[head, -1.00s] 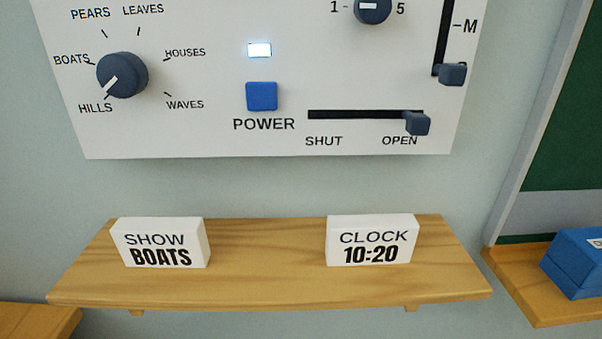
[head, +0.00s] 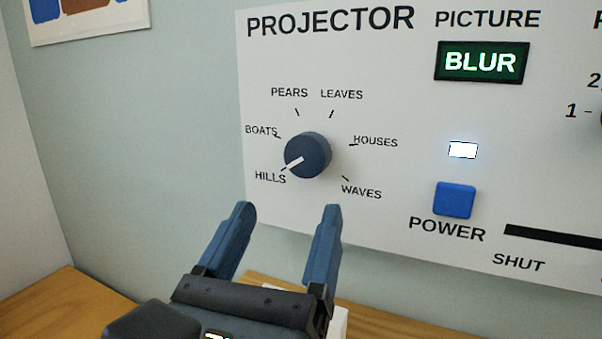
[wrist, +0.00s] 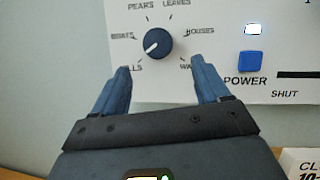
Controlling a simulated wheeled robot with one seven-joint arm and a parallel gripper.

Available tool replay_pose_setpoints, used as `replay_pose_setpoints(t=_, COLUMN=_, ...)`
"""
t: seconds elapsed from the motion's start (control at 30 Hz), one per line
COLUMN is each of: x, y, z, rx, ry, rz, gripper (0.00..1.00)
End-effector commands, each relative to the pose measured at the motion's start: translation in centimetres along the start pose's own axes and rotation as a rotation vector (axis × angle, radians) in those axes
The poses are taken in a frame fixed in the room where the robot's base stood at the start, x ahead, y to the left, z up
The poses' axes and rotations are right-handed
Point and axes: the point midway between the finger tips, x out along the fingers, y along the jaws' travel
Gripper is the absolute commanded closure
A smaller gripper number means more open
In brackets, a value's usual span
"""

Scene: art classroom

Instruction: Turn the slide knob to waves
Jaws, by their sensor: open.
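The slide knob (head: 308,155) is a round dark blue dial on the white projector panel, with a white pointer line aimed at HILLS. The labels around it read HILLS, BOATS, PEARS, LEAVES, HOUSES and WAVES (head: 361,192), the last at lower right. The knob also shows in the wrist view (wrist: 158,44), above and between the fingers. My gripper (head: 288,212) is open and empty, its two blue fingers pointing at the panel just below the knob. The fingers look apart from the knob; the exact gap is hard to tell.
The blue POWER button (head: 454,200) sits right of the knob under a lit white lamp (head: 463,150). The picture display (head: 482,62) reads BLUR. A SHUT slider slot (head: 560,240) runs to the right. A wooden shelf (head: 375,325) lies below the panel, partly hidden by my gripper.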

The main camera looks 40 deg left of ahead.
Motion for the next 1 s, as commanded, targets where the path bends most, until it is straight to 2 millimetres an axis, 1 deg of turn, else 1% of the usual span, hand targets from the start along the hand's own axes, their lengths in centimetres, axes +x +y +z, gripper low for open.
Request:
replay_pose_setpoints(t=0.03, x=0.2, y=0.2, z=0.4, rx=-0.009, ry=-0.003, rz=-0.003, gripper=0.25)
replay_pose_setpoints(t=0.17, x=1.3, y=0.2, z=0.5, rx=-0.017, ry=-0.003, rz=-0.005, gripper=0.25)
replay_pose_setpoints(t=0.4, x=5.1, y=0.1, z=0.6, rx=-0.014, ry=-0.003, rz=-0.005, gripper=0.25)
replay_pose_setpoints(t=0.6, x=7.3, y=0.1, z=0.5, rx=-0.013, ry=-0.003, rz=-0.004, gripper=0.25)
replay_pose_setpoints(t=0.73, x=7.8, y=0.1, z=0.4, rx=-0.013, ry=-0.003, rz=-0.003, gripper=0.25)
replay_pose_setpoints(t=0.97, x=7.9, y=0.1, z=0.3, rx=-0.013, ry=-0.003, rz=-0.003, gripper=0.25)
replay_pose_setpoints(t=1.0, x=7.9, y=0.1, z=0.3, rx=-0.013, ry=-0.003, rz=-0.003, gripper=0.27)
